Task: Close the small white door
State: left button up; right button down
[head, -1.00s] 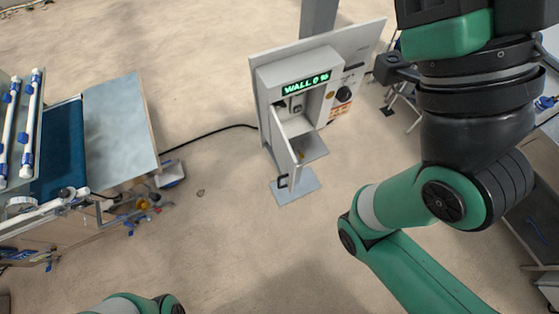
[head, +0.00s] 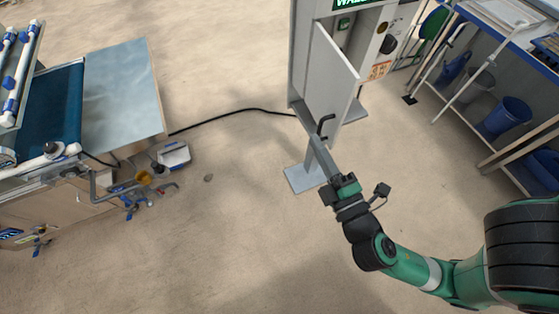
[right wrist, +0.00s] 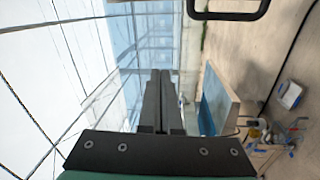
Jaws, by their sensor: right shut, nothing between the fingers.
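The small white door (head: 335,75) stands open on the grey cabinet (head: 300,60), swung outward toward me. Its black bar handle (head: 325,126) sits low on the door. The handle also shows at the top of the right wrist view (right wrist: 228,14). My right gripper (head: 314,140) is shut and empty, its fingers pointing up at the lower part of the door close to the handle. I cannot tell whether the fingertips touch the door. The shut fingers also show in the right wrist view (right wrist: 156,95). My left gripper is out of view.
The cabinet stands on a post with a grey base plate (head: 305,177). A black cable (head: 235,112) runs across the floor to it. A conveyor machine (head: 60,120) is at the left. Shelving with blue bins (head: 505,115) is at the right. The floor between is free.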

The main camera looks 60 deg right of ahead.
pick_arm(q)
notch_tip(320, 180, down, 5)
jog(key=b, duration=0.2)
pick_arm(e)
notch_tip(320, 180, down, 8)
jog(key=s+f+n+y, duration=0.1)
jog(key=s+n, duration=0.1)
jog(key=s, duration=0.1)
pick_arm(q)
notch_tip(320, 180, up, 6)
jog(key=p, duration=0.5)
pick_arm(e)
jog(key=w+d, duration=0.5)
jog(key=d, duration=0.2)
jog(key=shift+w+d+r+g, duration=0.3)
jog(key=shift+w+d+r, duration=0.1)
jog(key=shift+r, duration=0.05)
